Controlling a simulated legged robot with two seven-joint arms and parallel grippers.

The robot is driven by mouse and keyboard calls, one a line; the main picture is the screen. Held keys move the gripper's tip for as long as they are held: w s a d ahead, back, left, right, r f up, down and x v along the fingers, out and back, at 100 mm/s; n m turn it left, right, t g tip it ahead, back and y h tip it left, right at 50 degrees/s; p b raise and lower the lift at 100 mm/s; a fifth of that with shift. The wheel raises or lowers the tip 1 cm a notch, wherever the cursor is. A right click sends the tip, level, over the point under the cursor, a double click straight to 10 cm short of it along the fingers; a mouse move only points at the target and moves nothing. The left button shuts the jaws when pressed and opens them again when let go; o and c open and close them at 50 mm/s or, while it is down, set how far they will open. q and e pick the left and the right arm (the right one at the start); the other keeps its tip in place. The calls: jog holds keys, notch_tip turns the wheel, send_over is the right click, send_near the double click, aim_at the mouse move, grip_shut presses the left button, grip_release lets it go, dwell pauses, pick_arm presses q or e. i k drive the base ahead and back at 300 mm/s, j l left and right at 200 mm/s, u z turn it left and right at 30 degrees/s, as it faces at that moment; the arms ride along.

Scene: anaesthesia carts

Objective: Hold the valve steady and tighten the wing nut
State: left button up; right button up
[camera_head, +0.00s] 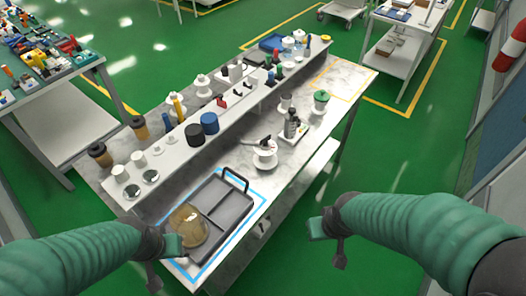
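A white round-based fitting with a dark lever-like part on top (265,155), which looks like the valve, stands on the marble-look worktop (247,172) behind the tray. I cannot make out a wing nut at this size. My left gripper (165,260) is at the lower left, in front of the tray's near-left corner, with its fingers apart and nothing seen between them. My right gripper (328,243) is out past the table's right edge, fingers apart and empty. Neither touches the fitting.
A grey divided tray (231,207) with a black handle lies inside a blue outline; a round tan dish (187,226) sits at its left. A raised shelf (180,157) with cups and jars runs behind. A green-topped jar (320,102) stands farther right.

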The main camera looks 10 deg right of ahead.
aim_at(264, 142)
jog(key=i+l+u, duration=0.1)
jog(key=u, duration=0.4)
jog(key=l+u, duration=0.3)
jog(key=u, duration=0.15)
jog(key=l+u, duration=0.25)
jog(key=u, duration=0.25)
jog(key=l+u, duration=0.1)
jog(key=l, duration=0.35)
jog(key=k+l+u, duration=0.1)
jog(key=l, duration=0.4)
jog(key=l+u, duration=0.1)
jog(key=l, duration=0.35)
jog(key=k+l, duration=0.15)
jog(key=l, duration=0.3)
jog(key=k+l+u, duration=0.15)
jog(key=l, duration=0.35)
jog(key=l+u, duration=0.1)
jog(key=l, duration=0.35)
jog(key=k+l+u, duration=0.1)
jog(key=l, duration=0.3)
jog(key=k+l, duration=0.05)
jog(key=k, duration=0.05)
